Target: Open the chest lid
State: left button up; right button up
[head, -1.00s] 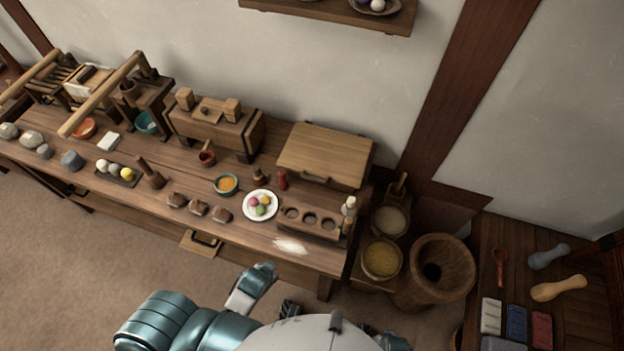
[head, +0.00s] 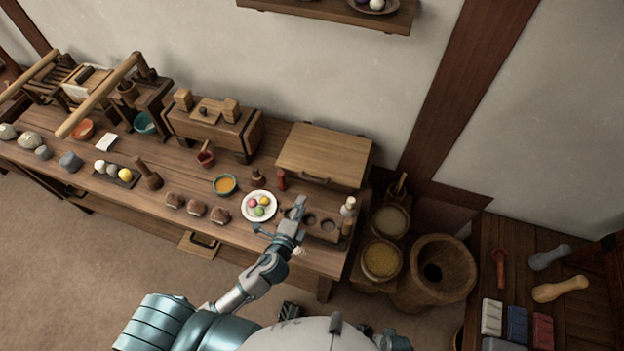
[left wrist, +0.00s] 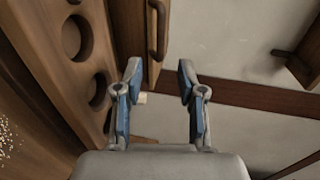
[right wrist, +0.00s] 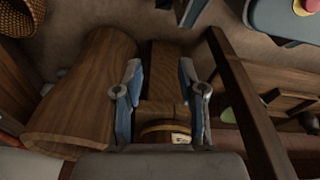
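The chest (head: 325,152) is a wooden box with a pale flat lid, at the back right of the long workbench. Its lid looks shut, and a handle (head: 315,180) is on its front side. In the left wrist view the handle (left wrist: 157,28) shows ahead of the fingers, at top centre. My left gripper (head: 297,210) is over the bench's front right part, above the block with round holes (head: 327,226) and short of the chest. Its fingers are apart and empty in the left wrist view (left wrist: 160,75). My right gripper (right wrist: 160,78) is open, its fingers apart, away from the chest.
A plate of coloured balls (head: 246,210) is left of my left gripper. A red bottle (head: 281,180) and a pale-topped bottle (head: 348,206) stand near the chest. A large wooden mortar (head: 450,265) and grain containers (head: 381,260) stand right of the bench.

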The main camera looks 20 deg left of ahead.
aim_at(312, 179)
pick_arm(q)
jog(key=b+x, duration=0.1)
jog(key=x, duration=1.1)
jog(key=shift+w, duration=0.1)
pick_arm(e)
jog(key=r, duration=0.1)
jog(key=w+r, duration=0.1)
jog(key=shift+w+a+r, duration=0.1)
jog(key=shift+w+r, duration=0.2)
pick_arm(q)
jog(key=c, duration=0.6)
grip_shut()
pick_arm(e)
jog(key=shift+s+f, duration=0.15)
